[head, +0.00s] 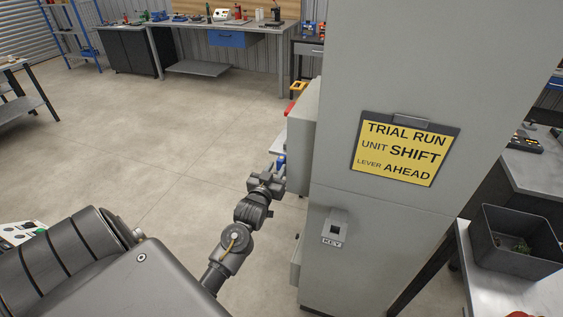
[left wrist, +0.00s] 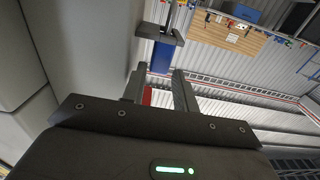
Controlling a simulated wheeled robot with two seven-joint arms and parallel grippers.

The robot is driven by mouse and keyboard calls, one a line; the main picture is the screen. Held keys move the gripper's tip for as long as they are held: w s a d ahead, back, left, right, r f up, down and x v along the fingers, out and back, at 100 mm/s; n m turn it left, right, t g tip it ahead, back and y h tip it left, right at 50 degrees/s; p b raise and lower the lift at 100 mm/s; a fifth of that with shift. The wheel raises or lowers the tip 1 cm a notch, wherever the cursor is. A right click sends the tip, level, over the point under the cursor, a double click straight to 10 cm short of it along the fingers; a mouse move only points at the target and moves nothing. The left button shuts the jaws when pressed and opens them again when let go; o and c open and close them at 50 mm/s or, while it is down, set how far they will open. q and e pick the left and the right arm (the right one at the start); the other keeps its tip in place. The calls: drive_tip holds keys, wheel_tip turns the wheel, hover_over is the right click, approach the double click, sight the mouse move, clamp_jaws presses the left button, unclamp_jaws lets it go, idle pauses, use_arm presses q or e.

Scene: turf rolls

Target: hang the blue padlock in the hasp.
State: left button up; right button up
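The blue padlock (head: 281,161) shows small at the tip of my left gripper (head: 276,177) in the head view, beside the left side of the grey cabinet. In the left wrist view, its blue body (left wrist: 162,56) fills the gap between the fingertips of my left gripper (left wrist: 161,72), which is shut on it. A grey bracket-like part (left wrist: 159,34) lies just beyond the padlock; I cannot tell if it is the hasp or whether the shackle passes through it. My right gripper is not in view.
The tall grey cabinet (head: 390,80) carries a yellow sign (head: 402,148) and a small box marked KEY (head: 335,228). A dark bin (head: 515,245) stands on a table at right. A workbench (head: 220,27) is at the back. The floor (head: 150,130) at left is clear.

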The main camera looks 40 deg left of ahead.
sight(279, 163)
use_arm(q)
drive_tip(key=x, duration=0.3)
drive_tip(key=shift+w+f+p, duration=0.1)
drive_tip(key=shift+w+p, duration=0.05)
drive_tip(key=shift+p, duration=0.15)
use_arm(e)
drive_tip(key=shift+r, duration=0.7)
use_arm(q)
drive_tip(key=shift+c, duration=0.3)
clamp_jaws()
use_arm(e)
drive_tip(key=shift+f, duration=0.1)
